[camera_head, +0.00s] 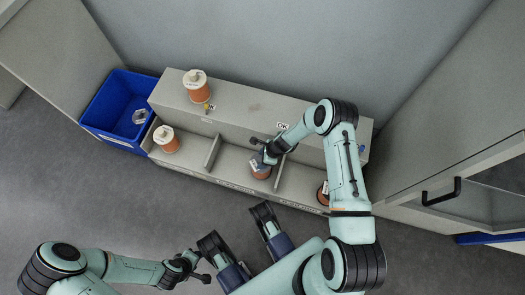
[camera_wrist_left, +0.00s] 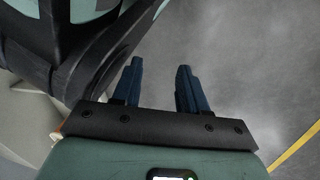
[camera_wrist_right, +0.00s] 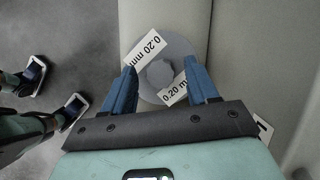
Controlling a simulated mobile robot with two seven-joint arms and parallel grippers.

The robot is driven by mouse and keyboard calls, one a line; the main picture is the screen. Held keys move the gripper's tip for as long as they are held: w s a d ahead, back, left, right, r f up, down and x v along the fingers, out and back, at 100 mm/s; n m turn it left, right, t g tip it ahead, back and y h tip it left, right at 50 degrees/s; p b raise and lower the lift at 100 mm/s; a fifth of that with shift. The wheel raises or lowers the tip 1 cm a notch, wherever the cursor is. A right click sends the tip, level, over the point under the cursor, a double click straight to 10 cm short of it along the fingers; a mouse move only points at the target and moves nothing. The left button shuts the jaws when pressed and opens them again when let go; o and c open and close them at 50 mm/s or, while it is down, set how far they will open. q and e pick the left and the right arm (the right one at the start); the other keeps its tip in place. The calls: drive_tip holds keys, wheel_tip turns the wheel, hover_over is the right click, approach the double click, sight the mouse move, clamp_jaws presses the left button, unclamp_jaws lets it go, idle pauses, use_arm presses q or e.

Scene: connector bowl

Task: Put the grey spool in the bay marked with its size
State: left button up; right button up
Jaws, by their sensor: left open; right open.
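The grey spool (camera_head: 260,170) stands in the middle bay of the grey shelf unit (camera_head: 230,176). My left gripper (camera_head: 203,268) is open and empty (camera_wrist_left: 160,68) over the floor, away from the shelf. Lettering on the shelf's front edge is too small to read.
White-topped spools stand on the back ledge (camera_head: 197,88) and in the left bay (camera_head: 166,140). Another spool (camera_head: 323,193) is in the right bay, partly hidden by my arm. A blue bin (camera_head: 112,110) holding a clear piece is at left. A handled cabinet (camera_head: 455,170) is at right.

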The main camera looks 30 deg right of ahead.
drive_tip(key=p+v, duration=0.4)
drive_tip(key=v, duration=0.8)
use_arm(q)
drive_tip(key=w+d+r+t, duration=0.1)
drive_tip(key=w+r+t, duration=0.1)
drive_tip(key=w+r, duration=0.3)
drive_tip(key=shift+d+r+m, duration=0.3)
drive_tip(key=shift+r, duration=0.4)
use_arm(e)
drive_tip(key=s+a+n, duration=0.5)
drive_tip(key=s+n, duration=0.1)
drive_tip(key=n, duration=0.4)
drive_tip(key=s+a+n+h, duration=0.1)
drive_tip(key=s+a+n, duration=0.4)
drive_tip(key=n, duration=0.5)
drive_tip(key=s, duration=0.2)
drive_tip(key=shift+s+f+n, duration=0.25)
drive_tip(key=shift+s+n, duration=0.05)
drive_tip(key=shift+n, duration=0.1)
